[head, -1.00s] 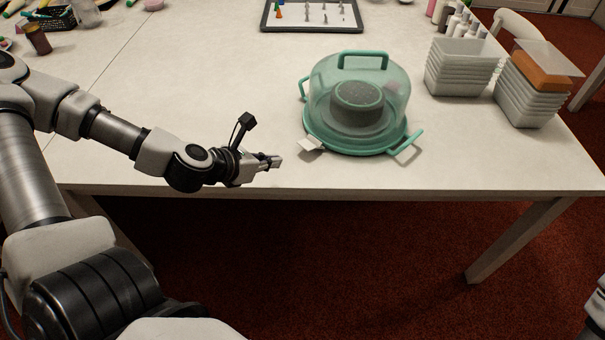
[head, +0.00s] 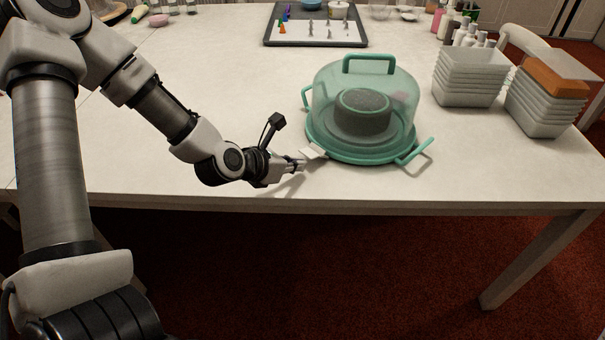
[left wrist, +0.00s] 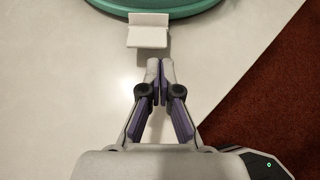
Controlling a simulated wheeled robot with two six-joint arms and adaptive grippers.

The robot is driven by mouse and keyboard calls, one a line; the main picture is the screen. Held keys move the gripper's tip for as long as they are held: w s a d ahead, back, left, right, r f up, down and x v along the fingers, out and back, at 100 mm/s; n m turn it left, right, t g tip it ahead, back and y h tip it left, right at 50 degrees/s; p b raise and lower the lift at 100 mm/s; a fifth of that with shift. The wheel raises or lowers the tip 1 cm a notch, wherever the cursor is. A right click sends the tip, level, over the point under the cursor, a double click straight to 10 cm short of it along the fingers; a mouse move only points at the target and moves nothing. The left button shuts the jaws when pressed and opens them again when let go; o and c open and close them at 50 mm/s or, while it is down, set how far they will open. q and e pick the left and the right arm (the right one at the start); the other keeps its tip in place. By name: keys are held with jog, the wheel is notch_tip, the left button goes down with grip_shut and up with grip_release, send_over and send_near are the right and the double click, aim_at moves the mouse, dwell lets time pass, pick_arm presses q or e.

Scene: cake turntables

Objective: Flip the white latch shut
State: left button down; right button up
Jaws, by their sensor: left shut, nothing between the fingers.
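The white latch (head: 312,152) sticks out from the near left rim of the green cake carrier base (head: 372,159). It slants outward, folded down away from the dome. In the left wrist view the latch (left wrist: 148,31) shows as a bent white plate just ahead of the fingertips. The clear green dome (head: 325,95) stands on the base with a dark round cake (head: 364,112) inside. My left gripper (head: 301,165) is shut and empty, low over the table beside the latch. In the left wrist view its tips (left wrist: 160,68) are a short gap from the latch. My right gripper is out of view.
Stacked grey tubs (head: 467,78) stand at the right, beside another stack with an orange layer (head: 552,82). A tray with small coloured pieces (head: 315,43) lies behind the carrier. The table's front edge (head: 400,208) is close below my gripper.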

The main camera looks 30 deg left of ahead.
aim_at(314, 152)
pick_arm(q)
jog(key=x, duration=0.2)
jog(key=shift+w+d+f, duration=0.1)
jog(key=shift+w+f, duration=0.05)
jog(key=shift+w, duration=0.1)
